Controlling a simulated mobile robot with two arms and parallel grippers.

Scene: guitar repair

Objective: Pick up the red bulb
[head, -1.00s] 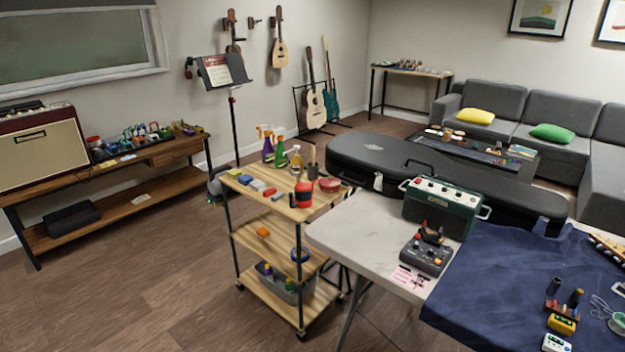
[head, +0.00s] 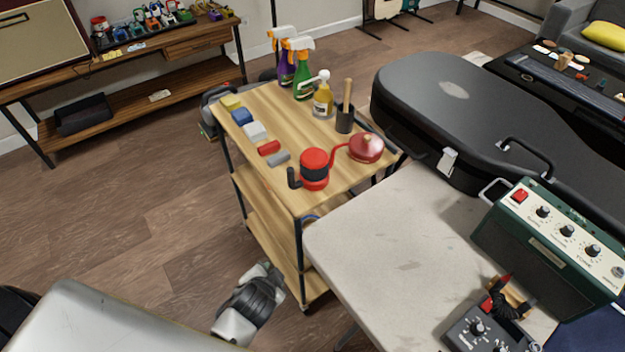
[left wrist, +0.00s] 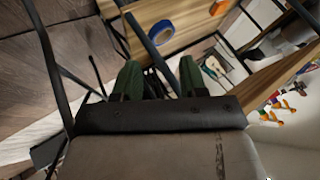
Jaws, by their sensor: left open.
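The red bulb (head: 366,147) is a shiny round red thing lying on the wooden top of the cart (head: 265,103), near its right corner. A red tube runs from it toward a red and black cylinder (head: 314,168). My left arm reaches in low at the left side of the cart's front corner, well below its top and apart from the bulb. In the left wrist view my left gripper (left wrist: 160,80) is open and empty, with two dark green fingers spread apart. The bulb does not show in that view. My right gripper is not in view.
Several spray bottles (head: 302,70), a cup with a wooden handle (head: 344,119) and small coloured blocks (head: 255,131) share the cart top. A white table (head: 400,240) adjoins the cart, with a guitar case (head: 470,115) behind. A blue tape roll (left wrist: 161,32) sits on a cart shelf.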

